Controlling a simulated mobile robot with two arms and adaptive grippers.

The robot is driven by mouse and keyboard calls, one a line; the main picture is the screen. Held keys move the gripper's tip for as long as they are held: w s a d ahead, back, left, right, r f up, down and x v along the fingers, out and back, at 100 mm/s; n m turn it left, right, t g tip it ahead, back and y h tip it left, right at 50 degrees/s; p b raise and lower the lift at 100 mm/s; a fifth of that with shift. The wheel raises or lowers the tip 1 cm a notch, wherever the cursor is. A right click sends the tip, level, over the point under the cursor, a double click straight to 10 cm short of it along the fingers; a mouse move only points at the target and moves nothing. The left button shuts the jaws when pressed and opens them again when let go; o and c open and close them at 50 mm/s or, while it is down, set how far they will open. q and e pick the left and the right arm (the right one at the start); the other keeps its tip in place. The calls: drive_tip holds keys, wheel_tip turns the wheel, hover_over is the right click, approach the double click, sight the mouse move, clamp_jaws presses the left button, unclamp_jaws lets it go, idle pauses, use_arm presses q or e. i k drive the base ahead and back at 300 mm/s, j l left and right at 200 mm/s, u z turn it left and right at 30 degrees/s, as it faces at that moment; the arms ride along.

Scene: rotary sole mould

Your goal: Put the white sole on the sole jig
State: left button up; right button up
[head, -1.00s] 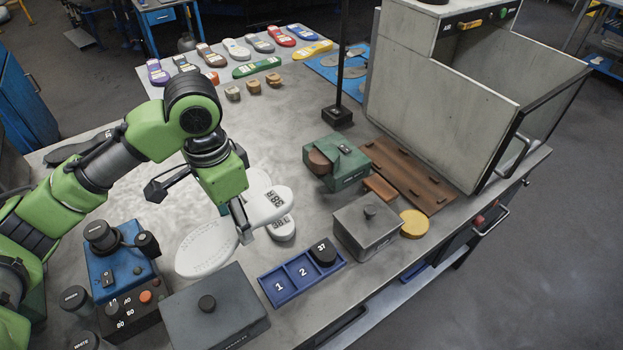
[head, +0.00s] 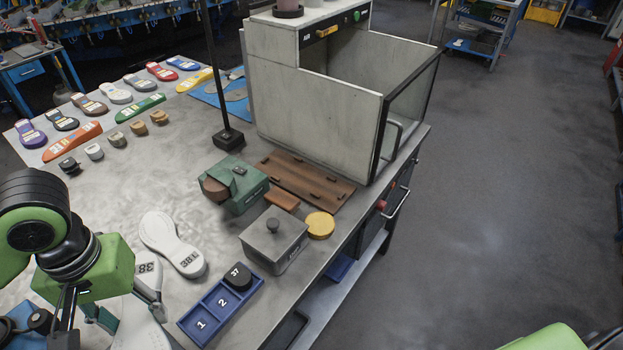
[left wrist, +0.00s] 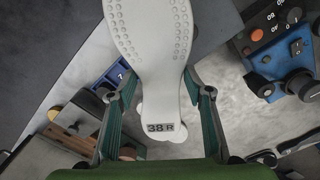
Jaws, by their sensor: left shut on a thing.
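My left gripper (head: 112,318) is shut on a white sole (head: 150,282) marked 38, low at the left of the head view. The left wrist view shows this white sole (left wrist: 155,45) between the two teal fingers, its 38 R label toward the palm. A second white sole (head: 165,236), marked 38 L, lies on the table just right of the held one. A brown board (head: 305,182) with small dark pegs lies before the grey machine. A green block (head: 248,190) with a brown rounded piece stands near it. I cannot tell which is the sole jig. My right gripper is out of view.
A blue tray (head: 180,324) numbered 1 and 2 holds a black puck (head: 236,277). A lidded grey box (head: 272,241) and a yellow disc (head: 320,225) stand near the table edge. A thin post (head: 229,139) rises behind.

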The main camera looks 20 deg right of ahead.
sight(302, 177)
drive_tip(key=l, duration=0.8)
drive_tip(key=i+l, duration=0.15)
drive_tip(key=l, duration=0.65)
drive_tip(key=i+l+u, duration=0.1)
drive_tip(key=i, duration=0.7)
